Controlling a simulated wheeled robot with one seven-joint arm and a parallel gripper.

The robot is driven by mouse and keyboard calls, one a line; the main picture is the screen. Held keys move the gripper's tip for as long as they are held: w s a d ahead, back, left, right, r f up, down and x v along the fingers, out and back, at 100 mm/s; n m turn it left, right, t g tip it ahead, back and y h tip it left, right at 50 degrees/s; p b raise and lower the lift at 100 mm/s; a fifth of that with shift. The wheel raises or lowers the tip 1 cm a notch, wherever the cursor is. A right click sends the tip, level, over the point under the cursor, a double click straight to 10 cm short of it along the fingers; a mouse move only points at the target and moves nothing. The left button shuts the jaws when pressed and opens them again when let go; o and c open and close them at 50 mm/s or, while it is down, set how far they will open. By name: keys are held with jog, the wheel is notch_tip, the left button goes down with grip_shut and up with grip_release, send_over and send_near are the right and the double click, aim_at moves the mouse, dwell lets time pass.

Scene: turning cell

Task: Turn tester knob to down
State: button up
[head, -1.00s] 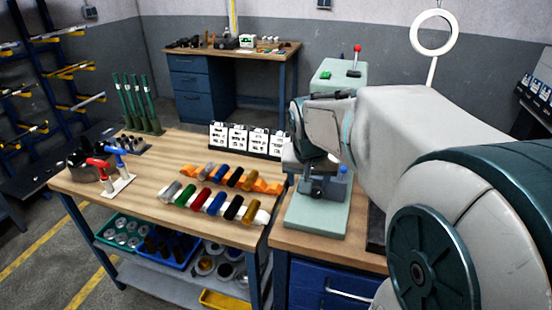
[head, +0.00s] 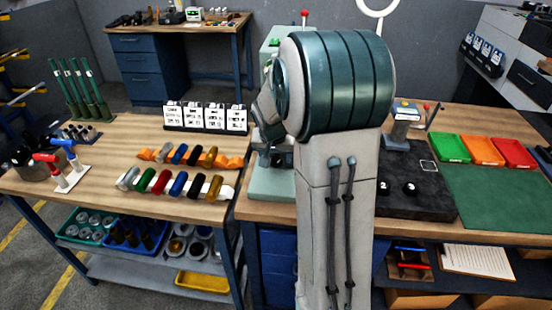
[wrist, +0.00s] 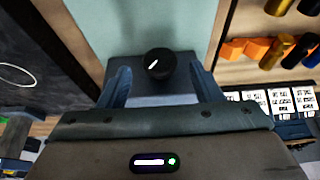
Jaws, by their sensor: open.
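The tester's black round knob (wrist: 158,63) with a short white mark shows in the wrist view. The mark slants towards the upper right there. My gripper (wrist: 158,82) is open, with one dark finger on each side of the knob and a gap on both sides. I cannot tell how deep the knob sits between the fingers. The pale green tester (head: 268,183) stands on the bench in the head view, largely hidden behind my arm. Its pale green surface (wrist: 150,22) also shows beyond the knob in the wrist view. My gripper is hidden in the head view.
Coloured cylinders (head: 178,185) lie on racks left of the tester, with white label cards (head: 205,117) behind. Right of my arm are a dark mat (head: 425,180), green, orange and red trays (head: 482,150), and a green mat (head: 505,195). Free floor lies at the left.

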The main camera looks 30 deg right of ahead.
aim_at(276, 161)
jog(key=shift+x, duration=1.75)
jog(key=shift+c, duration=0.3)
jog(key=c, duration=0.9)
jog(key=shift+o, duration=0.2)
jog(key=shift+f+b, duration=0.1)
jog(key=shift+b, duration=0.25)
